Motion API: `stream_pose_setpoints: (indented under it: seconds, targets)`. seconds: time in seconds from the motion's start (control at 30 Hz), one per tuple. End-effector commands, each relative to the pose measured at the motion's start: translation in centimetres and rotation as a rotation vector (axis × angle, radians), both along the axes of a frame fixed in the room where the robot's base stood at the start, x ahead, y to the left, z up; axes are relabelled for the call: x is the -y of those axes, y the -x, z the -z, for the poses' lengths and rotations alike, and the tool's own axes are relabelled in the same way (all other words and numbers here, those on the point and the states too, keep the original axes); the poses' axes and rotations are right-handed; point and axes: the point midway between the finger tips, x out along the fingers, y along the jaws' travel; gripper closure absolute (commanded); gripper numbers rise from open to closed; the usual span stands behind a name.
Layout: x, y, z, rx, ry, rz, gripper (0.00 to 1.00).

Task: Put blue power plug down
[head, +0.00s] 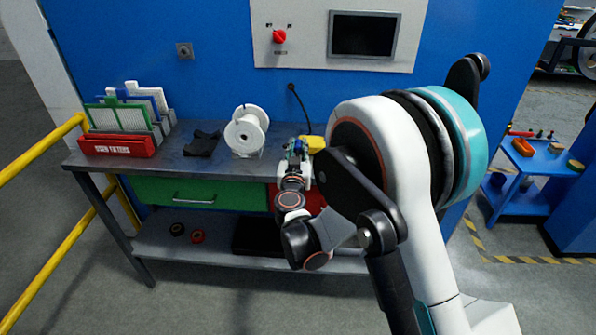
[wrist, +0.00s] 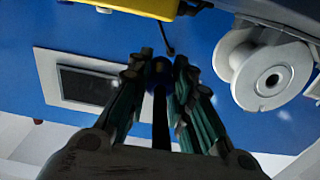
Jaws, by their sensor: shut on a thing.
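My gripper (head: 298,146) is over the workbench (head: 225,163), near its front edge, left of a yellow object. In the wrist view its fingers (wrist: 160,78) are closed around a small dark blue piece, the blue power plug (wrist: 159,66). A dark strip runs back from the plug between the fingers. The fingers hide most of the plug, and in the head view it is too small to make out clearly. A black cable (head: 299,101) hangs from the blue wall behind the gripper. I cannot tell whether the plug touches the bench.
A white spool (head: 246,131) stands left of my gripper, with black gloves (head: 202,143) beyond it. A red filter rack (head: 118,146) stands at the left end. The yellow object (head: 313,142) is close on the gripper's right. Some bare bench top lies between spool and gripper.

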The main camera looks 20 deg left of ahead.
Motion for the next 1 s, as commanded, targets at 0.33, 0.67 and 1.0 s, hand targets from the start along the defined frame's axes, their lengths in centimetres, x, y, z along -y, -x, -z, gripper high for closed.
stream_pose_setpoints:
  seconds: [0.33,0.67,1.0]
  targets:
    - [0.0,0.0,2.9,0.000,0.000,0.000,1.00]
    - [0.0,0.0,5.8,0.000,0.000,0.000,1.00]
    - [0.0,0.0,6.3,0.000,0.000,0.000,1.00]
